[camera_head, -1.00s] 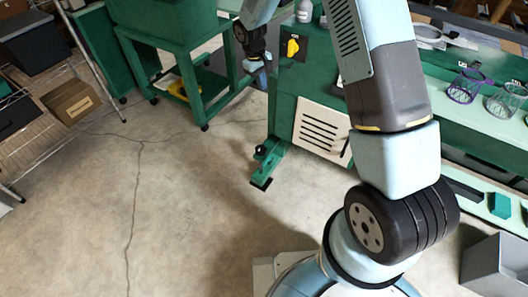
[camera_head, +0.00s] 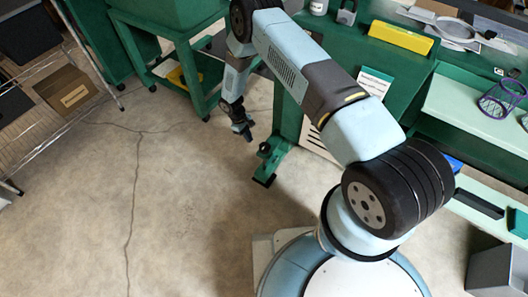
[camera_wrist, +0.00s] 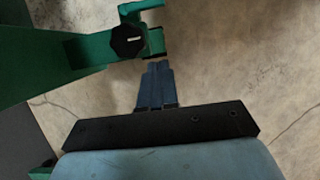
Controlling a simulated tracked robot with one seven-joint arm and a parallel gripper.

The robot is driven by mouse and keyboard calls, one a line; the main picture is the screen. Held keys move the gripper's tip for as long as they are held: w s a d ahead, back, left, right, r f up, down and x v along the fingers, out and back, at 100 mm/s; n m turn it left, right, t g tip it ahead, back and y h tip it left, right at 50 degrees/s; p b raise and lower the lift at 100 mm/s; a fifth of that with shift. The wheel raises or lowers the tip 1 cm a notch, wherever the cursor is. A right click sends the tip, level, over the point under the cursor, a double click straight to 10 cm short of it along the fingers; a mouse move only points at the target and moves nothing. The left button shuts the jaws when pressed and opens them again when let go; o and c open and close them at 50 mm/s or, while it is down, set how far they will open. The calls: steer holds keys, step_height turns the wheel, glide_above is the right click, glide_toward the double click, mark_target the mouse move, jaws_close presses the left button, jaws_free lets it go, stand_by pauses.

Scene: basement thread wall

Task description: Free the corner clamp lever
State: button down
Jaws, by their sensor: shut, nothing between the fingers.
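The clamp at the corner is probably the black knob on the green foot bracket (camera_head: 266,150), at the lower corner of the green bench. In the wrist view a black round knob with a pale slot mark (camera_wrist: 128,40) sits on a green bracket, above and left of my fingertips. I cannot clearly make out a separate lever. My gripper (camera_head: 247,136) points down just left of the bracket in the head view. In the wrist view its fingers (camera_wrist: 158,66) lie together, empty. They appear apart from the knob, though the depth gap is hard to judge.
A green stand (camera_head: 176,62) is behind my gripper. A wire shelf with a cardboard box (camera_head: 67,92) is at left. Open cracked concrete floor (camera_head: 190,210) lies in front.

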mark_target(271, 160)
steer(key=shift+x, duration=0.85)
steer(key=shift+w+f, duration=0.1)
steer(key=shift+w, duration=0.15)
steer(key=s+d+f, duration=0.4)
steer(key=d+f, duration=0.2)
steer(key=f, duration=0.3)
steer(key=shift+s, duration=0.4)
steer(key=shift+d+f, duration=0.1)
